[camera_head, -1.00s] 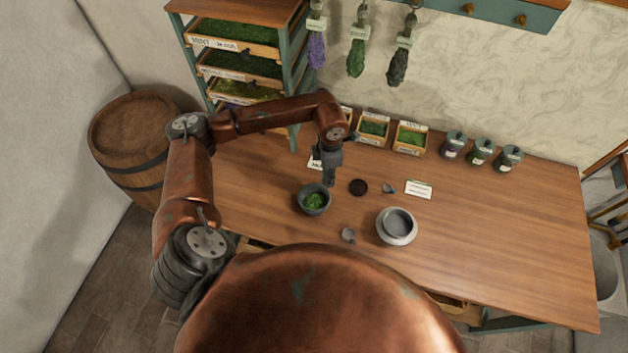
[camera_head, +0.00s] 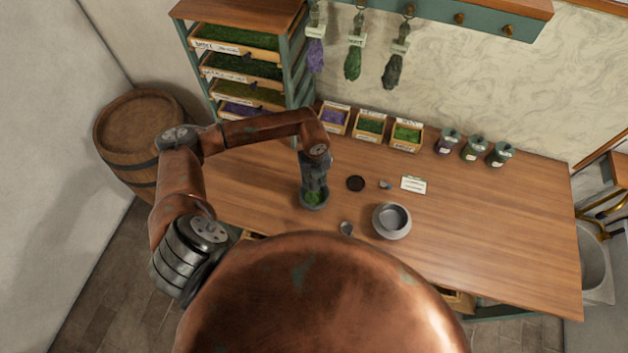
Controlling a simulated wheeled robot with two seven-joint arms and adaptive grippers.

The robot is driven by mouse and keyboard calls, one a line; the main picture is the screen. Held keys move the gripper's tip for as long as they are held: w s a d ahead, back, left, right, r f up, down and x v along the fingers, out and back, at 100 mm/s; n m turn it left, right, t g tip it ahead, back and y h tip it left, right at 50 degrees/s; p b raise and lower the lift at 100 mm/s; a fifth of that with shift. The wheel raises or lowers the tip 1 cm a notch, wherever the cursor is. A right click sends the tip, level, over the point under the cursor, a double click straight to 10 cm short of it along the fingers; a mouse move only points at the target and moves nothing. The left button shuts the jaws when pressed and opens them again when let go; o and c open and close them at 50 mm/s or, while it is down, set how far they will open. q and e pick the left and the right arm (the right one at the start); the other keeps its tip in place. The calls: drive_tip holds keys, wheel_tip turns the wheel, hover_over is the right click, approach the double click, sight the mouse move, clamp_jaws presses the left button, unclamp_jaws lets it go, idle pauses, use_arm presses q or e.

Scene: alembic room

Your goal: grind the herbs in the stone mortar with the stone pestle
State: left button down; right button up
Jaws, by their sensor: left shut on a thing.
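My right gripper is out of view.
On the wooden table (camera_head: 480,230) are a pale grey bowl (camera_head: 377,228), a dark disc (camera_head: 356,184), small grey pieces (camera_head: 347,228), and a white card (camera_head: 413,185). Herb boxes (camera_head: 369,127) and jars (camera_head: 474,150) line the back. The table's right side is clear.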

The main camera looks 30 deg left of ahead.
use_arm(q)
drive_tip(key=shift+f+b, duration=1.9)
drive_tip(key=shift+f, duration=1.05)
drive_tip(key=shift+f+b, duration=1.1)
drive_tip(key=shift+f, duration=0.45)
drive_tip(key=shift+f, duration=0.35)
drive_tip(key=shift+s, duration=0.1)
